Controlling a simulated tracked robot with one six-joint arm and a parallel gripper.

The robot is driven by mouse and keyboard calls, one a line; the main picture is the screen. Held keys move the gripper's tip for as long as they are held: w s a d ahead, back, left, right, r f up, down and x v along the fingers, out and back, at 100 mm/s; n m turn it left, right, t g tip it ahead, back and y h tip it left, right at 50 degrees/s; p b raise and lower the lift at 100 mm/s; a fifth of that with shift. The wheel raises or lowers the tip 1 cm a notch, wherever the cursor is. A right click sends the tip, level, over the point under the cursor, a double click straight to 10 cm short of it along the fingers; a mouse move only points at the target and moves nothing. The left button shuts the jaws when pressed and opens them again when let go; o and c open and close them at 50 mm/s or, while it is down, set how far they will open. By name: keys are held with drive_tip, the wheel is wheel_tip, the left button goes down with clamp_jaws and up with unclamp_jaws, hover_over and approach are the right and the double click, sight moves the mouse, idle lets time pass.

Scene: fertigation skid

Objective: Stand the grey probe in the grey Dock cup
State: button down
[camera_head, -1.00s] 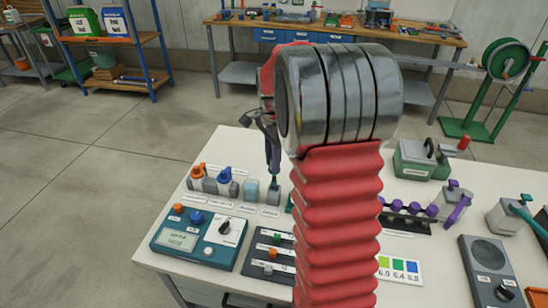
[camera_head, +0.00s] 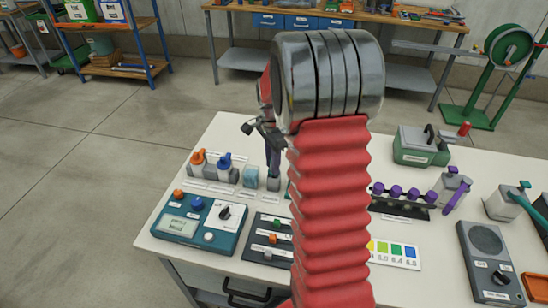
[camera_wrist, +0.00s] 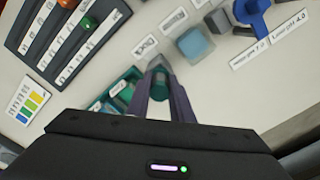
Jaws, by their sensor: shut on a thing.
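My gripper (camera_head: 272,160) points down directly over the grey Dock cup (camera_head: 273,184), at the right end of the row of cups. Its dark fingers are shut on a slim probe, mostly hidden between them in the head view. In the wrist view, the probe (camera_wrist: 158,86) shows as a small dark greenish-grey piece between the fingertips (camera_wrist: 160,93). The cup (camera_wrist: 158,64) lies just beyond it, beside the Dock label. The probe's lower end seems to be at the cup's mouth; I cannot tell how deep it sits.
A pale blue block (camera_head: 250,176) stands just left of the cup. Blue-topped (camera_head: 224,165) and orange-topped (camera_head: 198,160) bottles are further left. A teal meter (camera_head: 198,222) and a dark switch panel (camera_head: 270,240) lie in front. A purple-knobbed rack (camera_head: 400,200) stands right.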

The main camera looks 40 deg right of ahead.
drive_tip(key=shift+f, duration=0.3)
drive_tip(key=c, duration=1.5)
unclamp_jaws()
drive_tip(key=shift+r, duration=3.5)
